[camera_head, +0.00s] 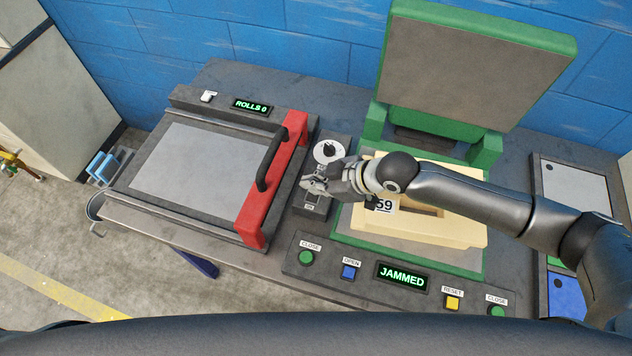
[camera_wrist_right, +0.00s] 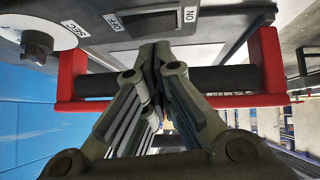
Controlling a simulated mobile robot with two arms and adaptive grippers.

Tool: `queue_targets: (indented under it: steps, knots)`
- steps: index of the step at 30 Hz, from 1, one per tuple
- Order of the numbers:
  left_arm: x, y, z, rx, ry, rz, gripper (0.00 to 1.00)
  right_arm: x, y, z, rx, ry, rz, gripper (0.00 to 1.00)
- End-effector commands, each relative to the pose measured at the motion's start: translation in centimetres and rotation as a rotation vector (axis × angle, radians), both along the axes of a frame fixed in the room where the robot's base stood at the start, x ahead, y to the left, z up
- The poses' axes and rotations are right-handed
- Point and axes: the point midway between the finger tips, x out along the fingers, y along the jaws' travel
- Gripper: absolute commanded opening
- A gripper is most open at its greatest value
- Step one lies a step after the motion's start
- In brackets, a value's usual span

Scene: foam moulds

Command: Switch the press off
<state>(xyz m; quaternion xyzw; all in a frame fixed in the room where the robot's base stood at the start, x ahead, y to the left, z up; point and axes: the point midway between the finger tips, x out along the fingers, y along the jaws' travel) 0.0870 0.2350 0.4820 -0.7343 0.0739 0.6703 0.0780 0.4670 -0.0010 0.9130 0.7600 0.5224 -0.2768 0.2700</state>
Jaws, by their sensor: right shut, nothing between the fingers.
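The press (camera_head: 470,50) is green with its grey lid raised, and its display (camera_head: 402,277) reads JAMMED. A pale foam mould (camera_head: 455,228) marked 59 lies in it, partly behind my right arm. Left of the press, a dark control box (camera_head: 311,207) carries a white dial (camera_head: 329,151) and an ON label. In the right wrist view, a dark rocker switch (camera_wrist_right: 152,24) sits between the OFF and ON labels. My right gripper (camera_head: 312,186) is shut and empty over this box, its fingertips (camera_wrist_right: 156,50) close to the switch. I cannot tell whether they touch. My left gripper is out of view.
Green, blue and yellow buttons line the front panel (camera_head: 330,278). A blue wall (camera_head: 240,45) stands behind.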

Motion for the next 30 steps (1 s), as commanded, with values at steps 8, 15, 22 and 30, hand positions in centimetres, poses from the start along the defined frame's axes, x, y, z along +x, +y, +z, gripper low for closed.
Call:
queue_targets:
  steps: [8,15,22,30]
  knots:
    - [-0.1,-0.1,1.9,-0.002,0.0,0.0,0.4,-0.4,-0.9,3.1,-0.002,0.0,-0.005,0.0]
    - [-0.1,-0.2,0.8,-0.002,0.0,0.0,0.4,-1.8,-3.8,6.3,-0.003,0.0,-0.005,0.0]
    - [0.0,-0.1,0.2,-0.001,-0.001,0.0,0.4,-2.8,-5.7,8.6,-0.002,0.001,-0.005,0.0]
    - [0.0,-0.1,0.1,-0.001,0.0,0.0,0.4,-3.1,-6.2,9.3,-0.001,0.002,-0.004,0.0]
